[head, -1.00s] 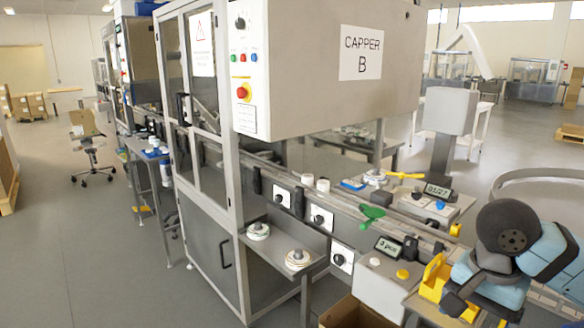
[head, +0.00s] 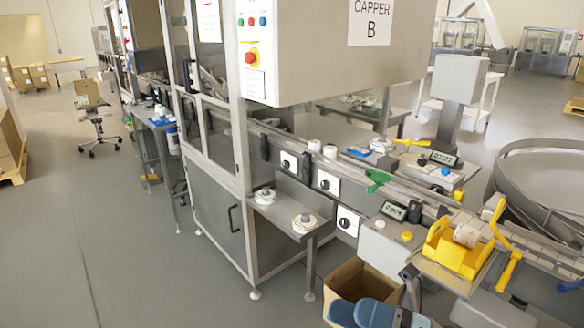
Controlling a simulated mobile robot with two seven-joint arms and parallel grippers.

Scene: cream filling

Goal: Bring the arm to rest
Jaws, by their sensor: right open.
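My right gripper (head: 357,314) is at the bottom edge of the head view. Its two blue-tipped fingers are apart and nothing shows between them; the rest of it is mostly cut off by the frame. It appears in front of an open cardboard box (head: 338,284); I cannot tell its height relative to the box. The yellow fixture (head: 462,256), with a pale round piece (head: 467,236) in it and a yellow crank handle (head: 505,250), is up and to the right of the gripper, clear of it. My left gripper is not in view.
The capper machine (head: 330,60) and its conveyor (head: 335,165) fill the middle. A small shelf (head: 285,215) with round reels juts out left of the box. A metal bowl rim (head: 540,150) is at the right. Open grey floor (head: 120,240) lies at the left.

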